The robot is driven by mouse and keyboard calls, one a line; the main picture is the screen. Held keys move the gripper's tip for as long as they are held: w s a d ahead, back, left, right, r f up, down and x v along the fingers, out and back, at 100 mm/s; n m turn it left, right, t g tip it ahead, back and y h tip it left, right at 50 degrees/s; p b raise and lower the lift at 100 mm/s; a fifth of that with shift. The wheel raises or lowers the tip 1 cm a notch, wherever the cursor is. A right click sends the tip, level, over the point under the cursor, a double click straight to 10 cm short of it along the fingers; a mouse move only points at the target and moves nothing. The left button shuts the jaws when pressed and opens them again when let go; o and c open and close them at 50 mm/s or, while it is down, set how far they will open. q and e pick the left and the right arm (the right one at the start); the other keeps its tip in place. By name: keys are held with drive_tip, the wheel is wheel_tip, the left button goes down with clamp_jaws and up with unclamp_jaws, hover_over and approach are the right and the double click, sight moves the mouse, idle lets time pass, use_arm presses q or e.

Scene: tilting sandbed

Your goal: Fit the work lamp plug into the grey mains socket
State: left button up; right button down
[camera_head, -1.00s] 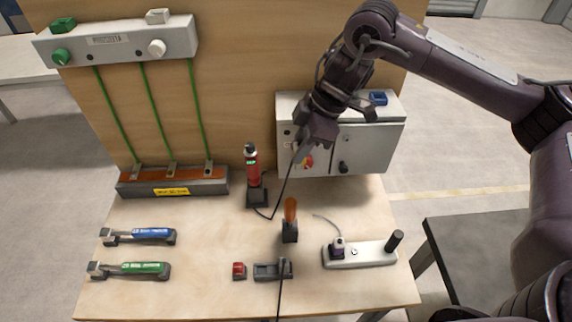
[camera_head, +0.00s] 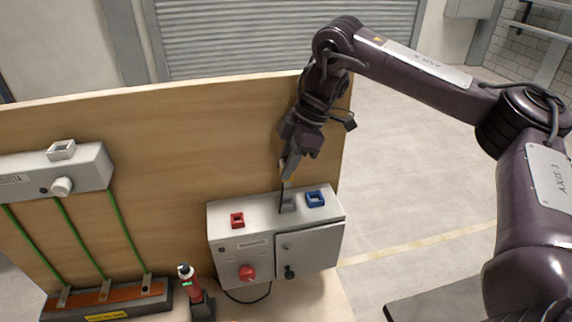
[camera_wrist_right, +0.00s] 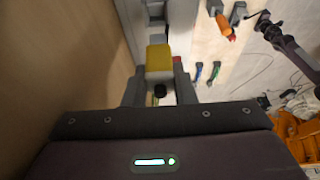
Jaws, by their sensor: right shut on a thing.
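My right gripper (camera_head: 290,168) is shut on the yellow work lamp plug (camera_head: 287,178), above the top of the grey switch box. The plug also shows between the fingers in the right wrist view (camera_wrist_right: 159,58). Its dark cable hangs down past the grey mains socket (camera_head: 288,206), which stands on the box between a red and a blue socket. The plug appears above the grey socket and apart from it; exact alignment is unclear. My left arm seems to show at the right wrist view's upper right, its gripper (camera_wrist_right: 262,20) too small to read.
The red socket (camera_head: 237,220) and blue socket (camera_head: 315,199) flank the grey one on the switch box (camera_head: 310,246). A wooden backboard (camera_head: 180,150) stands close behind. A red work lamp (camera_head: 194,293) stands at the lower left. Air right of the box is free.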

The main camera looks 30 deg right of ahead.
sight(287, 186)
drive_tip(key=shift+f, duration=0.15)
wheel_tip(287, 186, down, 2)
drive_tip(key=shift+w+d+b, duration=0.1)
drive_tip(key=shift+d+b, duration=0.05)
drive_tip(key=shift+b, duration=0.35)
drive_tip(key=shift+f+b, duration=0.35)
drive_tip(key=shift+f, duration=0.75)
drive_tip(key=shift+f, duration=1.1)
idle(0.4)
